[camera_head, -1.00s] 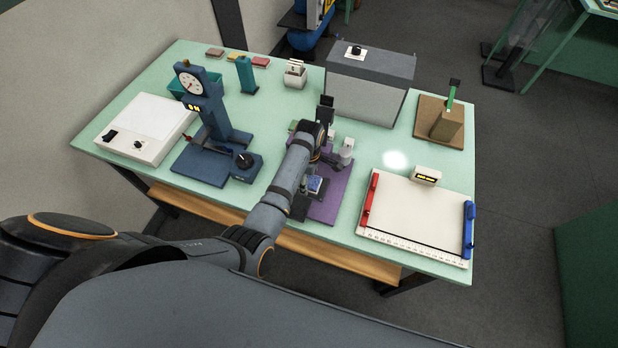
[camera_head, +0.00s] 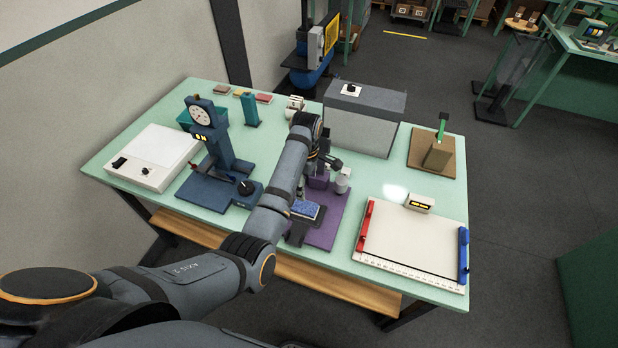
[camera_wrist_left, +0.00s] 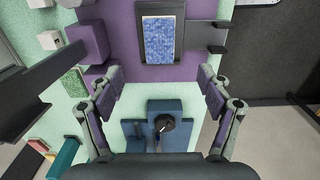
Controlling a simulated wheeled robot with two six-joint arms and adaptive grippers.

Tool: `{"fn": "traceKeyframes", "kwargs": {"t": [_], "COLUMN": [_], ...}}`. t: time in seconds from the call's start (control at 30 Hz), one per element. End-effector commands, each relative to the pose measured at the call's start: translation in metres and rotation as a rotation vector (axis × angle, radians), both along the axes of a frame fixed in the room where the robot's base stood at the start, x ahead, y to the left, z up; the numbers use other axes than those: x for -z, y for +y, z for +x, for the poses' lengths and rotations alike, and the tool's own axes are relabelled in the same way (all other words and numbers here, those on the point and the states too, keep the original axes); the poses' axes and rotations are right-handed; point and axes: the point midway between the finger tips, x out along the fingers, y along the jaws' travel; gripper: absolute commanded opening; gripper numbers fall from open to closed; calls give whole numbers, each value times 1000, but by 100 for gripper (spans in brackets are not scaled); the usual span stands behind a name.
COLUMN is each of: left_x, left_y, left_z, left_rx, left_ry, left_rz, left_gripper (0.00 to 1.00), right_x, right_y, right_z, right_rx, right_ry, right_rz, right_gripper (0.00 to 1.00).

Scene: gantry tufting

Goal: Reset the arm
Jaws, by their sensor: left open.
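My left arm comes in from the lower left over the table. My left gripper (camera_head: 325,160) is above the purple mat (camera_head: 325,232), partly hidden by the wrist. In the left wrist view my left gripper (camera_wrist_left: 162,78) has its fingers wide apart with nothing between them. A blue speckled pad (camera_head: 306,210) sits in a dark holder on the purple mat, below the gripper; it also shows in the left wrist view (camera_wrist_left: 160,40), beyond the fingertips. My right gripper is out of view.
A blue dial gauge stand (camera_head: 213,150) and a white box (camera_head: 155,157) stand left on the green table. A grey box (camera_head: 365,120) is behind. A white board (camera_head: 412,235) with red and blue clamps lies right. A brown block (camera_head: 438,153) stands at back right.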

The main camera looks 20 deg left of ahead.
Motion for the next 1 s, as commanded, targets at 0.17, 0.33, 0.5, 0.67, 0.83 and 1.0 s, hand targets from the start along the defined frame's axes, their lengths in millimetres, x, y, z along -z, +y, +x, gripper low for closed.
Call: {"fn": "traceKeyframes", "kwargs": {"t": [0.17, 0.33, 0.5, 0.67, 0.83, 1.0], "left_x": [0, 18, 48, 46, 32, 14], "left_y": [0, 14, 57, 78, 86, 87], "left_z": [0, -19, -91, -149, -191, -225], "left_rx": [0, 96, 495, 845, 1118, 1352], "left_ry": [0, -20, -97, -145, -169, -183], "left_rz": [0, 5, 63, 139, 202, 259], "left_gripper": [78, 78, 78, 78, 78, 78], "right_x": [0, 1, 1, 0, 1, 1], "right_y": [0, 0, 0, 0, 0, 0], "right_z": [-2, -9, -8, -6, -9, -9], "right_rx": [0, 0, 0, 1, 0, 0], "right_ry": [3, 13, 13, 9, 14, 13], "right_rz": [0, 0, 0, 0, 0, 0], "right_gripper": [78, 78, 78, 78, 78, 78]}}
